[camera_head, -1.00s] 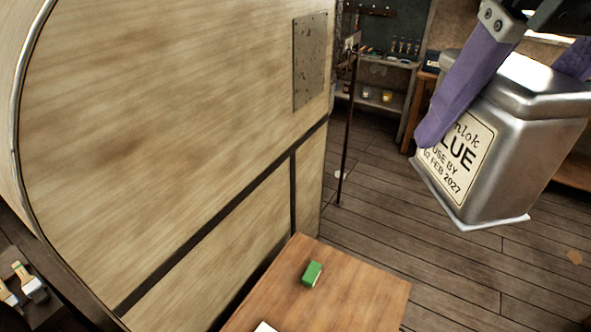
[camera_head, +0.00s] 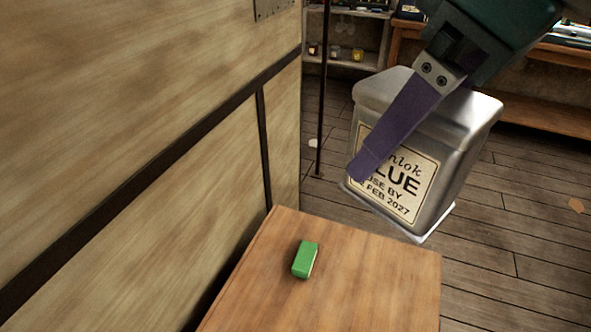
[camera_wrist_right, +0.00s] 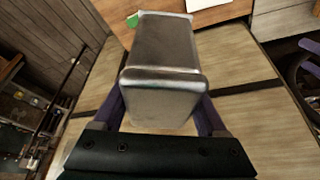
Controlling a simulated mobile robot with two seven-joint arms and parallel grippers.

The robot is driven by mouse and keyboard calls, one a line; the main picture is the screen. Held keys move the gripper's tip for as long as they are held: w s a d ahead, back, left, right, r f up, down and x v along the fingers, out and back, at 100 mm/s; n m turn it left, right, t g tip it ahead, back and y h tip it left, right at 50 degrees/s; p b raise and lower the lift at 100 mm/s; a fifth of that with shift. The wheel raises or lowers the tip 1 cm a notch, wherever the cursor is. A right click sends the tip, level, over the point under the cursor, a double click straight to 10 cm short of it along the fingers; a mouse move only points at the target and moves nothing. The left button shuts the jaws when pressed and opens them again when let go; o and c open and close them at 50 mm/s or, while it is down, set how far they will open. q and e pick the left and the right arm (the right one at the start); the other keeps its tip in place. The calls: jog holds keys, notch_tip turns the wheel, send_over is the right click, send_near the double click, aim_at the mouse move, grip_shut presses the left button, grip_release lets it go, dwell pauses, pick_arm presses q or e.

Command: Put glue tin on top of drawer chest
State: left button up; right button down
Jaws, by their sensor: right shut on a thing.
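The glue tin (camera_head: 452,155) is a silver, square-shouldered tin with a cream label reading GLUE. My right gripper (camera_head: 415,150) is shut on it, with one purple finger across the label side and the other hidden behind. The tin is tilted and held in the air, up and right of a brown wooden top (camera_head: 350,265), which I take for the drawer chest; its drawers are not visible in the head view. The right wrist view shows the tin (camera_wrist_right: 160,60) between both purple fingers. My left gripper is not in the head view.
A green block (camera_head: 305,259) lies on the wooden top near its left part; the right part is bare. A large pale wooden wall (camera_head: 150,130) with dark strips stands to the left. A thin dark pole (camera_head: 322,100) and shelves (camera_head: 350,45) are behind.

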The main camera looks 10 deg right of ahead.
pick_arm(q)
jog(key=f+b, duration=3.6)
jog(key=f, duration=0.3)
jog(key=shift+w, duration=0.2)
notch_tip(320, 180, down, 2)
jog(key=shift+b, duration=1.05)
pick_arm(e)
jog(key=a+f+n, duration=0.1)
jog(key=f, duration=1.7)
jog(key=a+f+n+g+y, duration=0.1)
jog(key=f+n, duration=0.1)
jog(key=f, duration=1.6)
jog(key=a+f+n, duration=0.1)
jog(key=f+n, duration=0.1)
jog(key=f, duration=1.7)
jog(key=shift+a+y, duration=0.15)
jog(key=shift+y, duration=0.15)
jog(key=shift+f, duration=0.1)
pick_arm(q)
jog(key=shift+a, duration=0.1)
pick_arm(e)
jog(key=shift+f, duration=0.2)
grip_release()
jog(key=shift+r, duration=0.1)
